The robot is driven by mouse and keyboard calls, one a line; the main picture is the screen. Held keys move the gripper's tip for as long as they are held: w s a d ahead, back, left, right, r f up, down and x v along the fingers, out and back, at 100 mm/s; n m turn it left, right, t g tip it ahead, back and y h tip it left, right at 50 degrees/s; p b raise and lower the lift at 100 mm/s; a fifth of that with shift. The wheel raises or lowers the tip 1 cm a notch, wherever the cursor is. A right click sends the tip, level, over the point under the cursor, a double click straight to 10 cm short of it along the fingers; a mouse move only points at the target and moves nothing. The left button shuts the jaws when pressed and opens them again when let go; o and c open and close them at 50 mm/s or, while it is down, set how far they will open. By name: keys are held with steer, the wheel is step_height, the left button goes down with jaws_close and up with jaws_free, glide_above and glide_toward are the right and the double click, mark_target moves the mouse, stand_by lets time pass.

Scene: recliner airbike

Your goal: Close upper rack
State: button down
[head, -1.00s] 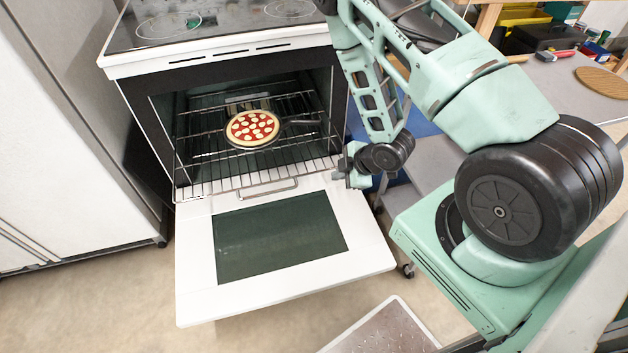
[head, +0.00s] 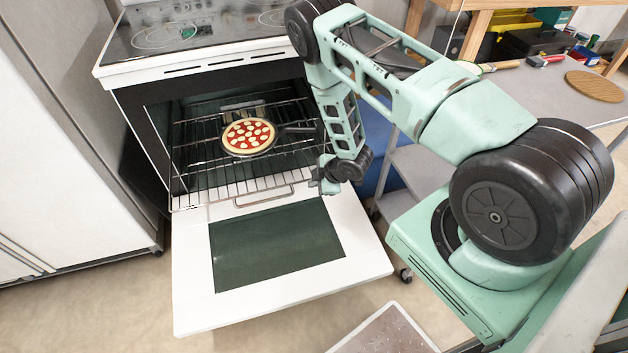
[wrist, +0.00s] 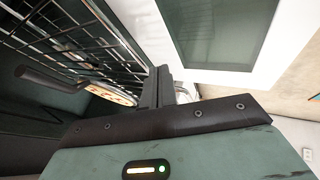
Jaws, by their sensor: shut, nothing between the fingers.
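The wire oven rack (head: 215,186) sticks forward out of the oven, over the inner end of the lowered door. A pan with a pizza (head: 249,136) rests on it, with its dark handle pointing right. My gripper (head: 317,184) is at the rack's front right corner, above the door; I cannot tell whether it touches the rack. In the wrist view the fingers (wrist: 160,87) are closed together and empty. The rack wires (wrist: 75,40) and part of the pizza (wrist: 112,94) show to their left. Whether a second rack lies below is unclear.
The white oven door (head: 357,240) lies open, with a dark glass panel. A fridge (head: 60,130) stands close on the left. A grey cart (head: 410,165) stands right of the oven. Floor is open in front at left.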

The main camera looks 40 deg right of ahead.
steer(key=shift+w+d, duration=0.1)
steer(key=shift+w, duration=0.1)
steer(key=shift+w, duration=0.1)
